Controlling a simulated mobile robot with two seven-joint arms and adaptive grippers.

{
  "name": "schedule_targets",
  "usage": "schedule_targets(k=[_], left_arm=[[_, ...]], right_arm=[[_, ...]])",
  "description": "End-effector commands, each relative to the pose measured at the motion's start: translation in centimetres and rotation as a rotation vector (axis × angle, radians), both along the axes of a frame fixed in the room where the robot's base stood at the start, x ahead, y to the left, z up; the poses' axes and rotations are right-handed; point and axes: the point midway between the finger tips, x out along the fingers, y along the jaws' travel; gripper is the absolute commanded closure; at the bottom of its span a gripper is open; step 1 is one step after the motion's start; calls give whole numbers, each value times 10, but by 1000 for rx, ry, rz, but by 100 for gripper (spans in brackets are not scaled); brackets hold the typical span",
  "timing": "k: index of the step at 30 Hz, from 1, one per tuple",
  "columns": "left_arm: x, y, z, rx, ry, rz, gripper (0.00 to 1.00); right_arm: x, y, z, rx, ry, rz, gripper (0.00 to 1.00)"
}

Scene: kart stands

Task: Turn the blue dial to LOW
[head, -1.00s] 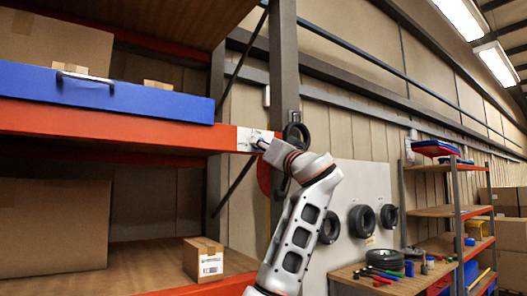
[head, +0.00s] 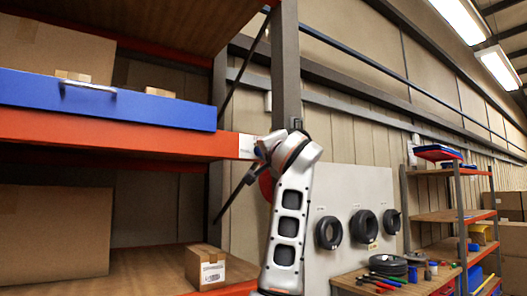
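A white label plate (head: 246,146) sits at the right end of the orange shelf beam. I cannot make out the blue dial; the arm in front may hide it. One arm of mine, which I take to be the right, rises from the bottom centre. Its wrist bends left, and its gripper (head: 261,151) is beside the plate's right edge, in front of the rack post. The fingers are small and mostly hidden by the wrist, so I cannot tell their opening or any contact. My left gripper is out of view.
A blue drawer (head: 105,101) with a metal handle rests on the orange beam (head: 110,132). A small carton (head: 206,267) stands on the lower shelf. Tyres (head: 364,226) hang on a panel at right, above a bench (head: 420,285) with tools. Another rack stands farther right.

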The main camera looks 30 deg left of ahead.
Motion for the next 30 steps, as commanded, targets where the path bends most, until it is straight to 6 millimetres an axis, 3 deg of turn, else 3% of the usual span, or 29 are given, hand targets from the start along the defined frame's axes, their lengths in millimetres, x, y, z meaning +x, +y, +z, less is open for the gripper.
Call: schedule_targets(k=[17, 18, 19, 30], left_arm=[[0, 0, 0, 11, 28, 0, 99], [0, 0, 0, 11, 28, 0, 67], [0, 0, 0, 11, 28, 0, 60], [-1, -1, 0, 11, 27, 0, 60]], right_arm=[[-3, 2, -2, 3, 7, -1, 77], [-3, 2, -2, 3, 7, -1, 77], [-3, 2, -2, 3, 7, -1, 77], [-4, 4, -2, 6, 10, 0, 77]])
